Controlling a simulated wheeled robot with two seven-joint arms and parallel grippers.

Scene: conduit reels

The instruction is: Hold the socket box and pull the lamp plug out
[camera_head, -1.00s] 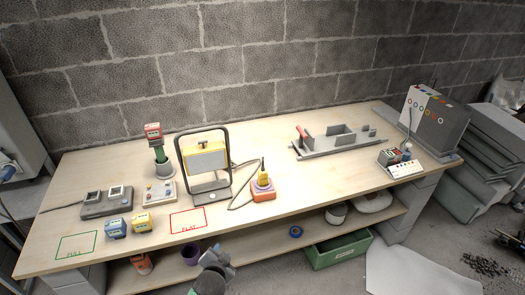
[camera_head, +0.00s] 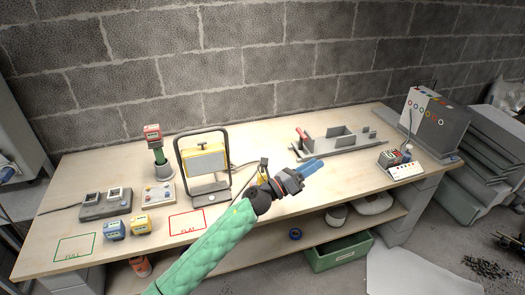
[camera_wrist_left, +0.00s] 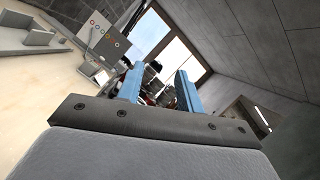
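The work lamp (camera_head: 205,160), yellow with a black frame, stands on the bench left of centre. The orange socket box with the yellow lamp plug in it is now almost wholly hidden behind my left wrist in the head view. Only the dark top of the plug (camera_head: 264,163) shows above my wrist. My left gripper (camera_head: 312,168) hangs over the bench to the right of the box, its blue fingers pointing right. In the left wrist view its fingers (camera_wrist_left: 158,85) are apart with nothing between them. My right gripper is not in view.
A grey metal fixture with a red handle (camera_head: 335,142) lies at the back.

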